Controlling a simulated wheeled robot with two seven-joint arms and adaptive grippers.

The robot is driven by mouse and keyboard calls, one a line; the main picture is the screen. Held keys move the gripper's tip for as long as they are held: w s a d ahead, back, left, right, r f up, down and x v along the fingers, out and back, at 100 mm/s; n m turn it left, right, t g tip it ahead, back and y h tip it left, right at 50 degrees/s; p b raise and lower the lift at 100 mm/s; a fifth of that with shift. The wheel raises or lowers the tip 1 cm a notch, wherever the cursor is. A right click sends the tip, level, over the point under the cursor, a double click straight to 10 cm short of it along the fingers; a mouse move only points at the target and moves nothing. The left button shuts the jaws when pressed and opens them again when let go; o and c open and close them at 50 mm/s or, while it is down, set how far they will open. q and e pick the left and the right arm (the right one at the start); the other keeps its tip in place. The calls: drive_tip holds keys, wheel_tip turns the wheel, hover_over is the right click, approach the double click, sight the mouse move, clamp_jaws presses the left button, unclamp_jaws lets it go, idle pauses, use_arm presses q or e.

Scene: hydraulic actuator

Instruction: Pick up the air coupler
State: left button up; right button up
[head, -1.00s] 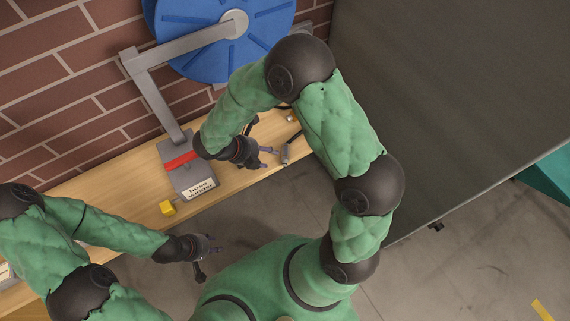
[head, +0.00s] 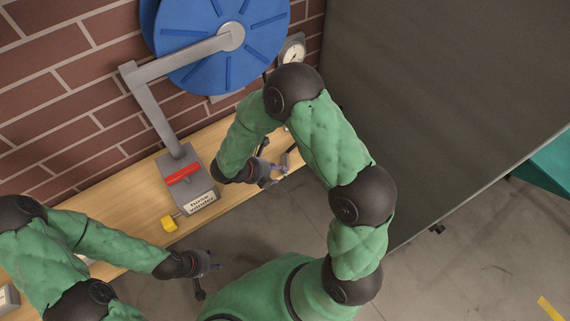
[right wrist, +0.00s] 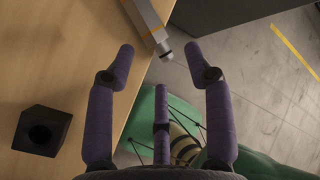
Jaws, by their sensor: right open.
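A slim grey metal piece with a gold band and dark tip, which looks like the air coupler (right wrist: 147,24), lies at the bench edge in the right wrist view. In the head view it is a small grey piece (head: 285,159), partly hidden by my right gripper. My right gripper (right wrist: 159,52) is open, its fingers spread just short of the piece, with the dark tip between and beyond the fingertips. In the head view the right gripper (head: 283,173) is over the bench's front edge. My left gripper (head: 214,268) hangs empty over the floor; its fingers look apart.
A black block with a round hole (right wrist: 43,130) is on the wooden bench (right wrist: 55,60). A grey stand with a red band (head: 186,178) carries a blue reel (head: 190,65). A yellow piece (head: 169,224) is at its foot. A dark panel (head: 430,90) is at right.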

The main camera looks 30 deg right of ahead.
sight(283, 172)
drive_tip(key=b+x, duration=0.1)
drive_tip(key=x, duration=0.2)
drive_tip(key=shift+a+f, duration=0.15)
drive_tip(key=shift+a, duration=0.05)
drive_tip(key=shift+d+f, duration=0.25)
drive_tip(key=shift+d, duration=0.05)
clamp_jaws()
drive_tip(key=shift+r, duration=0.15)
wheel_tip(283, 172, up, 4)
drive_tip(key=shift+f+p, duration=0.15)
drive_tip(key=shift+p, duration=0.8)
drive_tip(key=s+d+r+p, duration=0.3)
drive_tip(key=s+r, duration=0.6)
drive_tip(key=s, duration=0.4)
drive_tip(key=shift+s+p, duration=0.3)
drive_tip(key=shift+p, duration=0.2)
